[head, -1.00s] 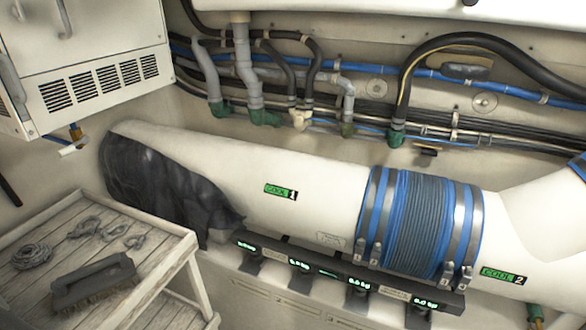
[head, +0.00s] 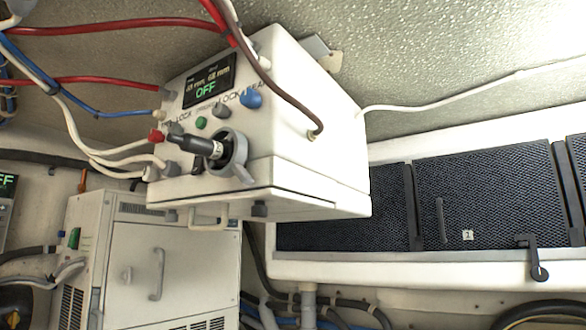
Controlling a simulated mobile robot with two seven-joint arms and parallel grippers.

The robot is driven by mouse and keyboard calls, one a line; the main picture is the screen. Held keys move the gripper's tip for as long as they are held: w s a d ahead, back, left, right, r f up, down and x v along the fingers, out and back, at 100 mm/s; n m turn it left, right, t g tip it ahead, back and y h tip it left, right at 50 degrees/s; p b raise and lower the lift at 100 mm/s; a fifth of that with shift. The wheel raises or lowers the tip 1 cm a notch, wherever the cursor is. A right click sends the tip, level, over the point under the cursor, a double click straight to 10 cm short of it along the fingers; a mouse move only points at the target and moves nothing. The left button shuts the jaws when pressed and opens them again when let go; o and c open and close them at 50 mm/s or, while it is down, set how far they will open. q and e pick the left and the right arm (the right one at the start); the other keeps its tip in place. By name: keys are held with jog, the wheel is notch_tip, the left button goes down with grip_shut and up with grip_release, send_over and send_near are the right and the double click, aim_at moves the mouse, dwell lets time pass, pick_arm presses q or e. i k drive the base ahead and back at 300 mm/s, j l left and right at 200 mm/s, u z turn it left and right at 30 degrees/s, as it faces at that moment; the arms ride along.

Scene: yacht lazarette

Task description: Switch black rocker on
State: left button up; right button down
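A white control box (head: 330,150) hangs in the upper middle of the head view. Its face has a dark display (head: 209,80) reading OFF in green, a green button (head: 201,123), a blue knob (head: 251,97), a grey button (head: 221,111) and a red knob (head: 156,136). A black cylindrical handle or plug (head: 197,145) sits by a grey ring (head: 233,150). I cannot tell whether any of these is the black rocker. Neither gripper is in view.
Red, blue and white cables run into the box from the left. A white vented cabinet (head: 180,265) with a handle stands below. Another panel (head: 5,205) with a green display is cut off at the left edge. Black mesh panels (head: 485,195) in a white frame fill the right.

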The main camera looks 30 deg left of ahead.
aim_at(197, 167)
jog(key=k+u, duration=0.1)
jog(key=u, duration=1.25)
